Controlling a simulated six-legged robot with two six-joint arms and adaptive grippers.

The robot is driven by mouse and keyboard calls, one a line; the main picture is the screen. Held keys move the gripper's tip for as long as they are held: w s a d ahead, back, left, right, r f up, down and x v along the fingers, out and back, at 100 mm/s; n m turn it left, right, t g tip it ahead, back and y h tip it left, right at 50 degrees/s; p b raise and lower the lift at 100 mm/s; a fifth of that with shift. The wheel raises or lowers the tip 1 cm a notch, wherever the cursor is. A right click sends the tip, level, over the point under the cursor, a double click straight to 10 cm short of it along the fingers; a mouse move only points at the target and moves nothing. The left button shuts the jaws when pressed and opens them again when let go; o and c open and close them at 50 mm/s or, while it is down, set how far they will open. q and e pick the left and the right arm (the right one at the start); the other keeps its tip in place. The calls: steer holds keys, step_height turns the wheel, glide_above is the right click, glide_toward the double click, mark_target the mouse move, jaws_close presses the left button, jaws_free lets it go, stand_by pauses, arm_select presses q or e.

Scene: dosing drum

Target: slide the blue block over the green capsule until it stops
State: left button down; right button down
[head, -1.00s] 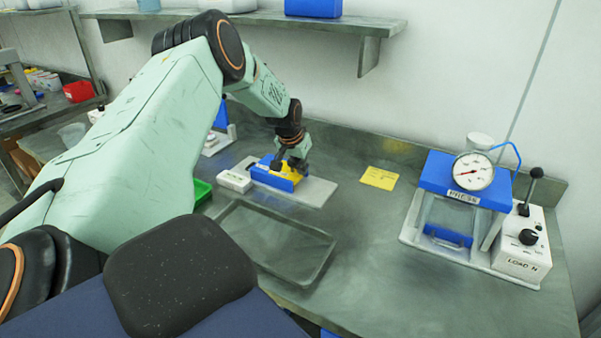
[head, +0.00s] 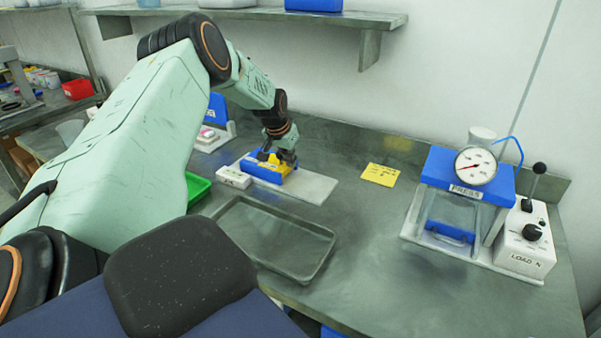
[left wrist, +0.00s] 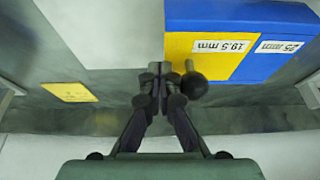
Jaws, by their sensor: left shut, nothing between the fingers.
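The blue block (head: 262,173) sits on a pale plate (head: 316,188) on the bench. Its yellow part (left wrist: 220,58) reads 19.5 mm in the left wrist view, and the blue part (left wrist: 265,60) beside it carries a 25 mm label. A black ball knob (left wrist: 194,85) stands by the yellow part. My left gripper (head: 274,159) is shut and empty at the block's yellow end. In the left wrist view its fingertips (left wrist: 158,75) are just left of the yellow part and the knob; contact is unclear. I cannot make out the green capsule. My right gripper is not in view.
An empty grey tray (head: 322,262) and a green bin (head: 197,187) are nearer. A yellow note (head: 380,174) lies to the right, before a blue press with a gauge (head: 465,185). A shelf (head: 340,20) hangs above.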

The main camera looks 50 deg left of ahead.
mark_target(279, 153)
arm_select(q)
steer(key=shift+s+a+b, duration=0.25)
steer(key=shift+a+b, duration=0.25)
steer(key=shift+a, duration=0.35)
steer(key=shift+s+a+b, duration=0.25)
steer(key=shift+a+b, duration=0.25)
steer(key=shift+a, duration=0.35)
steer(key=shift+d, duration=0.15)
steer(key=shift+w+d+p, duration=0.25)
steer(key=shift+d+p, duration=0.4)
steer(key=shift+p, duration=0.15)
step_height(279, 153, up, 8)
steer(key=p, duration=0.7)
steer(key=shift+r+p, duration=0.1)
steer(key=shift+p, duration=0.25)
steer(key=shift+a, duration=0.1)
